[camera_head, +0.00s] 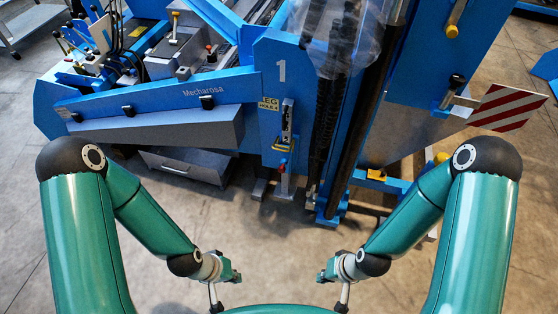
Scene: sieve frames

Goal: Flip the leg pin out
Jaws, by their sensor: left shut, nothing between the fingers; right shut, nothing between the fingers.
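The grey leg (287,122) stands upright on the blue machine frame, below the white number 1. A small yellow part (283,148), which looks like the leg pin's handle, crosses the leg's lower part. Whether it is folded in or out is too small to tell. A yellow label (269,103) reading LEG with a hole number is beside the leg. My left gripper (216,307) is shut and empty at the bottom edge, well below and left of the leg. My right gripper (342,307) is shut and empty at the bottom edge, right of it. Both are apart from the machine.
A blue beam (160,97) marked Mecharosa extends left above a grey drawer box (182,167). Dark vertical columns (345,130) stand right of the leg. A red-and-white striped board (507,107) sticks out at the right. The concrete floor (275,235) between my arms is clear.

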